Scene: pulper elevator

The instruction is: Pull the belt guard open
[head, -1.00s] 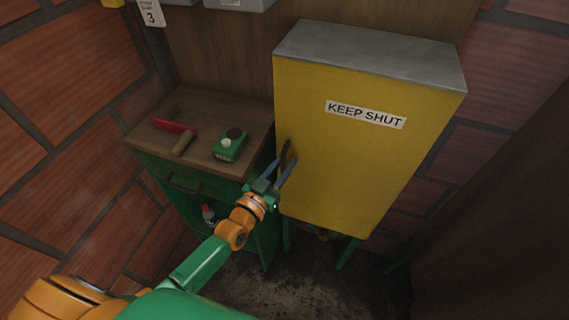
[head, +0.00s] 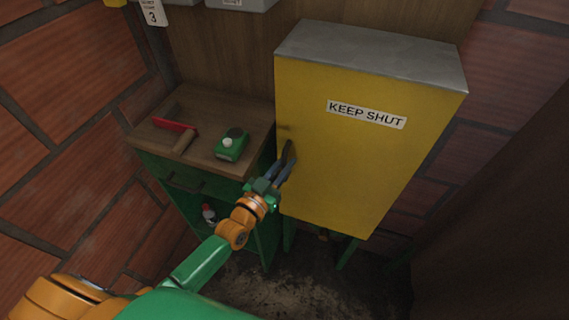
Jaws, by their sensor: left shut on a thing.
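The belt guard (head: 350,160) is a yellow box front with a "KEEP SHUT" label and a grey top, standing at the centre right of the head view. It looks closed. A dark handle (head: 288,150) sits near its left edge. My left gripper (head: 285,163) is at that edge, its fingers drawn together and shut on the handle. The fingers hide part of the handle. My right gripper is not in view.
A bottle (head: 209,213) stands below. Brick walls close in both sides. Dark floor (head: 310,285) lies in front.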

